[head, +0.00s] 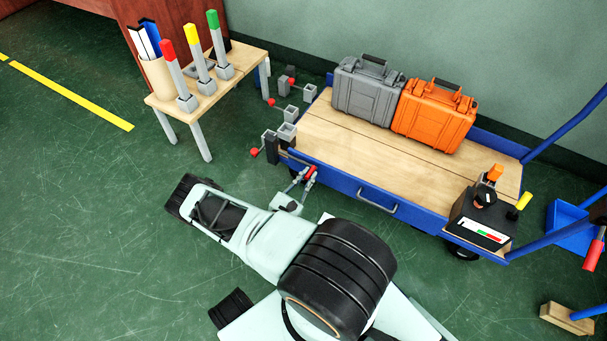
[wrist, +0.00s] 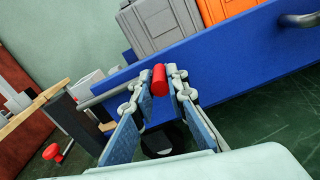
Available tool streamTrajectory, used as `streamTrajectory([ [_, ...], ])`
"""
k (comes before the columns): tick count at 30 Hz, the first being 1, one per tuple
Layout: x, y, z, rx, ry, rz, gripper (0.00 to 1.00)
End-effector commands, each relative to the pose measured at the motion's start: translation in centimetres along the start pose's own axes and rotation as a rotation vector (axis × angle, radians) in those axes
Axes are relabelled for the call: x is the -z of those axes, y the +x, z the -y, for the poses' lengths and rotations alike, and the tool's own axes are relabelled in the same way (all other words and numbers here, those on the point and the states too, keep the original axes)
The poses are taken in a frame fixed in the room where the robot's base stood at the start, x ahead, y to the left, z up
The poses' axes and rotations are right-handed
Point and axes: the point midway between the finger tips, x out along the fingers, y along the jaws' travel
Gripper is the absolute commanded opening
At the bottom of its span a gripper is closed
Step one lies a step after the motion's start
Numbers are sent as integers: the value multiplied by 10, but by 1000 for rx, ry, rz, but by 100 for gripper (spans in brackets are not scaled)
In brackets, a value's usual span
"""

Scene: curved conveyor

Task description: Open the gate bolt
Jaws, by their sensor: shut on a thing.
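The red knob (head: 311,172) of the gate bolt is at the front left of the blue cart's side. In the wrist view the red knob (wrist: 159,82) stands between my two fingertips. A grey bolt rod (wrist: 105,93) runs left from it along the blue side panel (wrist: 225,70) towards a dark post (wrist: 70,118). My gripper (head: 305,175) is shut on the knob, with the fingers on either side of it. The fingers hide part of the rod.
A grey case (head: 367,92) and an orange case (head: 434,117) stand on the cart's wooden deck (head: 340,140). Red-knobbed grey brackets (head: 287,131) lie left of the cart. A small table (head: 244,62) with coloured-top levers stands at upper left. Green floor at left is clear.

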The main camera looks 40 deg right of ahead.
Motion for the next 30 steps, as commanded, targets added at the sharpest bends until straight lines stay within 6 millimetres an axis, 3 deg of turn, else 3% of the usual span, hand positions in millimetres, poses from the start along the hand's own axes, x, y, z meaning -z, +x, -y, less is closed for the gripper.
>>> streamTrajectory([
  [5,0,0,-1,0,1,0,0],
  [6,0,0,-1,0,1,0,18],
  [10,0,0,-1,0,2,0,32],
  [22,-6,0,-3,-1,3,1,32],
  [30,-44,0,-11,-1,1,1,32],
])
